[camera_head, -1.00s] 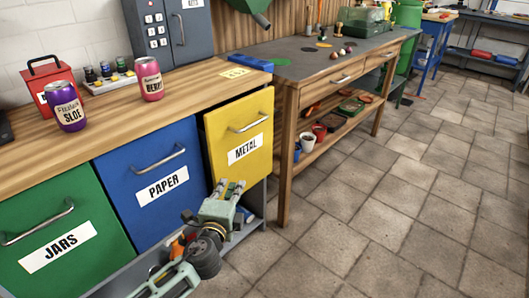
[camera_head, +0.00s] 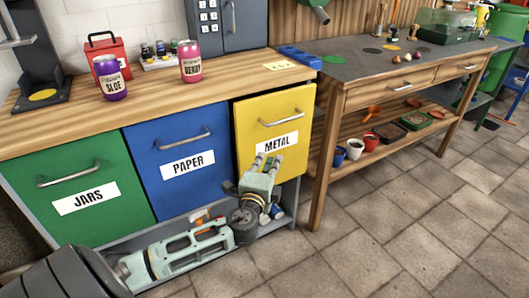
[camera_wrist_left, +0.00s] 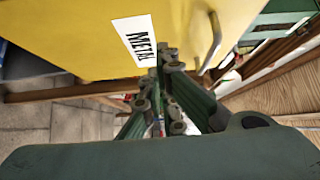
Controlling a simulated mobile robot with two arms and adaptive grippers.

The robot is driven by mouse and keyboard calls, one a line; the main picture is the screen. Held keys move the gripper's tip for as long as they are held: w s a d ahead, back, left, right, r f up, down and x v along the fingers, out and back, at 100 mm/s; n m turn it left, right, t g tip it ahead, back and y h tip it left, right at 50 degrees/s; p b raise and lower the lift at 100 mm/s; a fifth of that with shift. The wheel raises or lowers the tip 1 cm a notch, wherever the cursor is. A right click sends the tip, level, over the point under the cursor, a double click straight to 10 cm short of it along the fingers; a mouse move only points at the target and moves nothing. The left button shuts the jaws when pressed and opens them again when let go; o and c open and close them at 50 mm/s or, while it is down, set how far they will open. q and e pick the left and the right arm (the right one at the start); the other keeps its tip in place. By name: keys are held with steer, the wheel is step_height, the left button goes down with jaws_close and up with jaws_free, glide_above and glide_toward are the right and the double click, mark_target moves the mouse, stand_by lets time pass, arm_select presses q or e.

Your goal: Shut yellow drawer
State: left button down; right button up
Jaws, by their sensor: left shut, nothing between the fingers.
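The yellow drawer (camera_head: 255,125), labelled METAL, is at the right end of the workbench. Its front appears to stand slightly proud of the cabinet, with a narrow gap along its left edge. Its metal handle (camera_head: 282,118) is above the label. My left gripper (camera_head: 267,161) is shut and empty, its fingertips at the drawer front just below the label; I cannot tell if they touch. In the left wrist view the fingertips (camera_wrist_left: 168,56) are close to the yellow front (camera_wrist_left: 75,35), beside the label's end. My right gripper is not in view.
The blue PAPER drawer (camera_head: 160,145) and green JARS drawer (camera_head: 60,165) look closed. Two cans stand on the bench top, a purple one (camera_head: 111,78) and a pink one (camera_head: 190,62). A wooden table (camera_head: 345,88) stands close on the right. The tiled floor in front is open.

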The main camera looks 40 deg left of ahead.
mark_target(255, 143)
arm_select(q)
steer(key=w+a, duration=0.1)
steer(key=a, duration=0.1)
steer(key=w+a, duration=0.2)
steer(key=shift+w+a+b, duration=0.15)
steer(key=shift+a+b, duration=0.05)
steer(key=shift+b, duration=0.1)
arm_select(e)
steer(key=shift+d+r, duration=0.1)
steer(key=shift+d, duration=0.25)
arm_select(q)
steer(key=shift+a, duration=0.1)
steer(key=a, duration=0.1)
steer(key=w+a+b, duration=0.1)
steer(key=a, duration=0.1)
steer(key=w+a, duration=0.1)
steer(key=shift+a+f, duration=0.1)
steer(key=shift+a, duration=0.2)
steer(key=shift+a+r, duration=0.1)
steer(key=shift+r, duration=0.1)
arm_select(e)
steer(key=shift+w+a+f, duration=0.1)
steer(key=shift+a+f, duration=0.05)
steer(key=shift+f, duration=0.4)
arm_select(q)
steer(key=shift+f, duration=0.1)
